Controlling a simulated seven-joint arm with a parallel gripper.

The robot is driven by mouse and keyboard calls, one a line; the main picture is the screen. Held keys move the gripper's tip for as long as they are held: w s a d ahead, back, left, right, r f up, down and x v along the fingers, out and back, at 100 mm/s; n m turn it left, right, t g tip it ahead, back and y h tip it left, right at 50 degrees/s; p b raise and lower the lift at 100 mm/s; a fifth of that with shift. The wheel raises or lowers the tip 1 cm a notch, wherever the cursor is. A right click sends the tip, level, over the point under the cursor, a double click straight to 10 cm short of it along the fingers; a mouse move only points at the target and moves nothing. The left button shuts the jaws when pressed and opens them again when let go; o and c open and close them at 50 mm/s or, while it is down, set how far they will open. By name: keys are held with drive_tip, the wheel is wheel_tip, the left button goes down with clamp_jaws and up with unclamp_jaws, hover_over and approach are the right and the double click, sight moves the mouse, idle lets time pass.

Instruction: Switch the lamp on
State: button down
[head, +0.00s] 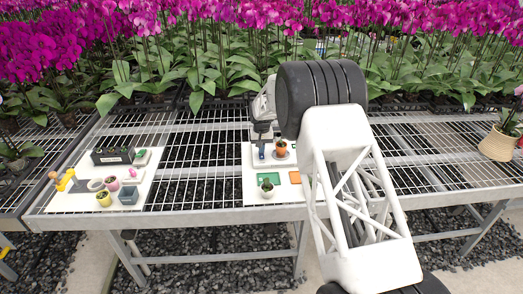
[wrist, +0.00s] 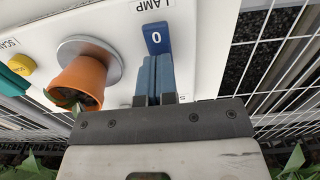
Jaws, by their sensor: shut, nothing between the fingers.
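The lamp switch (wrist: 157,38) is a blue rocker marked "0" on a white panel, beside a label reading "LAMP". In the head view a small blue spot (head: 262,154), probably the switch, shows below my gripper (head: 262,141). In the wrist view my gripper (wrist: 154,62) is shut and empty, its blue-grey fingertips right at the near end of the switch. I cannot tell whether they touch it. No lamp can be made out.
An orange pot with a plant (wrist: 85,80) stands on a grey disc (wrist: 92,52) close to my gripper. A yellow button (wrist: 22,65) sits further left. In the head view, a left board (head: 75,201) holds small pots and a dark tray (head: 113,156).

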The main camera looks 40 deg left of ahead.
wheel_tip(320, 180, up, 13)
drive_tip(key=shift+w+a, duration=0.25)
idle(0.3)
drive_tip(key=c, duration=1.5)
unclamp_jaws()
drive_tip(key=shift+f, duration=0.1)
drive_tip(key=o, duration=0.5)
drive_tip(key=shift+f, duration=0.55)
drive_tip(key=shift+o, duration=0.4)
wheel_tip(320, 180, down, 4)
drive_tip(key=shift+s+f, duration=0.1)
drive_tip(key=shift+f, duration=0.65)
drive_tip(key=shift+f, duration=0.15)
drive_tip(key=shift+f, duration=3.75)
